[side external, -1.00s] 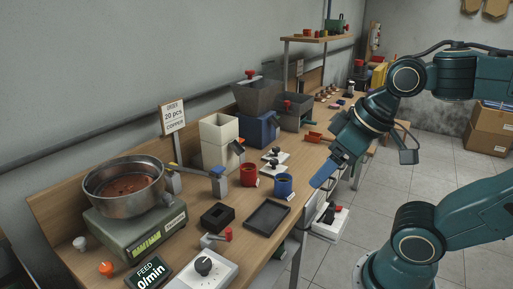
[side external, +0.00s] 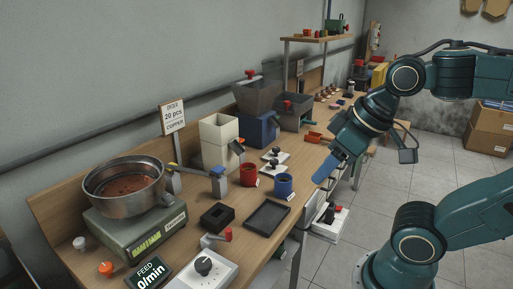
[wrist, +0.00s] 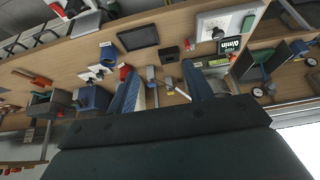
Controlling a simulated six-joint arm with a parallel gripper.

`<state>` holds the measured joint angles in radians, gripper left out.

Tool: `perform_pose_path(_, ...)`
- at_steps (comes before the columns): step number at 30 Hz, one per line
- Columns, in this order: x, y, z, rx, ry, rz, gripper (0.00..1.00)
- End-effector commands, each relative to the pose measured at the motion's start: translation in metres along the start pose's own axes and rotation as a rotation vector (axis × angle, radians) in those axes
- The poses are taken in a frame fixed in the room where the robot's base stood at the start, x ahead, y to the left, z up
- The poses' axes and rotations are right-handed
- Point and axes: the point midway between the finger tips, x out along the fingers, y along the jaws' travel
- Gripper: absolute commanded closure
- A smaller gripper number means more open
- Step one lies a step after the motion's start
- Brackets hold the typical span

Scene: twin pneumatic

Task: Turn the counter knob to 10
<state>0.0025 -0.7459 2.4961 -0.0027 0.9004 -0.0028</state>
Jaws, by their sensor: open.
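A white box (side external: 188,283) with a round black knob (side external: 204,266) stands at the near front edge of the bench in the side view. The knob also shows at the top of the wrist view (wrist: 216,34). A small black display (side external: 152,272) reading "FEED 0/min" is beside it; I cannot tell whether this is the counter knob. My gripper (side external: 325,178) hangs by the bench's right edge, well apart from the knob. In the wrist view its two blue fingers (wrist: 168,92) are spread, with nothing held between them.
A black tray (side external: 267,217), a red cup (side external: 249,175) and a blue cup (side external: 284,185) stand on the bench between gripper and knob. A metal bowl feeder (side external: 92,210) is at the left. Hoppers (side external: 257,129) line the wall. The floor at right is open.

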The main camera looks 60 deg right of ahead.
Motion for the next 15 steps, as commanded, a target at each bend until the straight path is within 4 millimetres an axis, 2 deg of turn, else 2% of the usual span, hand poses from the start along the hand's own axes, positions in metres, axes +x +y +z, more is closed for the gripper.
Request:
perform_pose_path(8,-0.001,0.002,-0.026,-0.04,-0.023,-0.007,0.48)
perform_pose_path(15,0.004,0.012,-0.074,-0.121,-0.061,-0.03,0.48)
